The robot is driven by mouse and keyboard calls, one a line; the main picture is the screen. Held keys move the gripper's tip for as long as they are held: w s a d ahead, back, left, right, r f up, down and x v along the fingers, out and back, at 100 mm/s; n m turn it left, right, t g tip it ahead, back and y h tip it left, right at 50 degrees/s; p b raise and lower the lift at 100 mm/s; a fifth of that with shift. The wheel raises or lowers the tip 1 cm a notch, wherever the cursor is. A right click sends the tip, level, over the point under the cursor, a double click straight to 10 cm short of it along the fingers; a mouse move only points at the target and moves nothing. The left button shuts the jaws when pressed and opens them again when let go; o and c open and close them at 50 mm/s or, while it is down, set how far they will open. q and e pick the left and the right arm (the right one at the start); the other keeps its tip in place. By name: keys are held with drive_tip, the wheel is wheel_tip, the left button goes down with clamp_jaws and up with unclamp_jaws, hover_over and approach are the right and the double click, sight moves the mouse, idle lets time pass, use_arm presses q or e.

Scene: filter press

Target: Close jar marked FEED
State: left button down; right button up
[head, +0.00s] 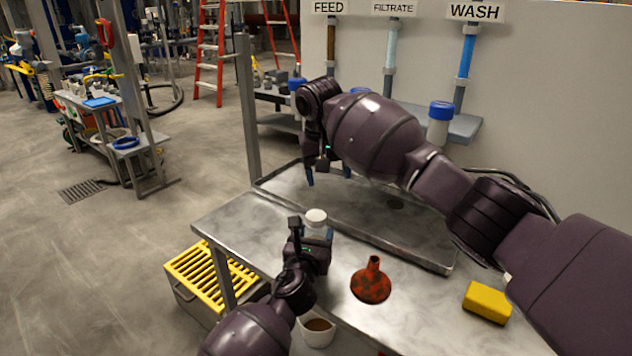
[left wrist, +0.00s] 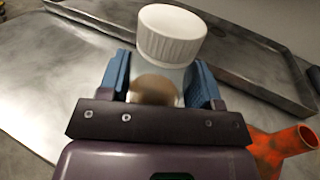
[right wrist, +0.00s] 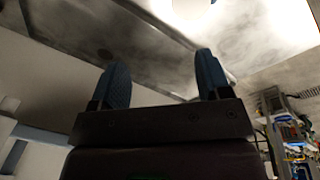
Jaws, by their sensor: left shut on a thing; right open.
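A small clear jar with a white ribbed lid (head: 316,216) stands upright in my left gripper (head: 312,240) over the steel table. In the left wrist view the white lid (left wrist: 171,34) sits on top of the jar, and brownish contents (left wrist: 154,90) show between the blue fingers; I cannot tell how tightly it is seated. No marking is readable on the jar. My right gripper (head: 328,174) is open and empty, pointing down over the tray, above and behind the jar. The right wrist view shows its two fingers (right wrist: 162,80) apart with nothing between them.
The FEED sign (head: 328,7) hangs on the wall above a brown pipe. A blue-capped bottle (head: 439,124) stands on the shelf; other blue caps are partly hidden by my right arm. A red funnel (head: 371,284), a yellow block (head: 487,302) and a cup of brown stuff (head: 318,334) are on the table.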

sight(316, 215)
drive_tip(key=n, duration=0.3)
drive_tip(key=s+a+f+n, duration=0.1)
drive_tip(key=shift+n+g+y, duration=0.3)
drive_tip(key=shift+n, duration=0.1)
drive_tip(key=n, duration=0.3)
drive_tip(key=shift+s+a+f, duration=0.1)
drive_tip(key=shift+s+a, duration=0.2)
drive_tip(key=shift+a, duration=0.1)
drive_tip(key=n, duration=0.2)
drive_tip(key=shift+s+a+n+g+y, duration=0.2)
drive_tip(key=shift+a+n+g+y, duration=0.1)
drive_tip(key=n, duration=0.3)
drive_tip(key=shift+f, duration=4.05)
drive_tip(key=shift+c, duration=0.5)
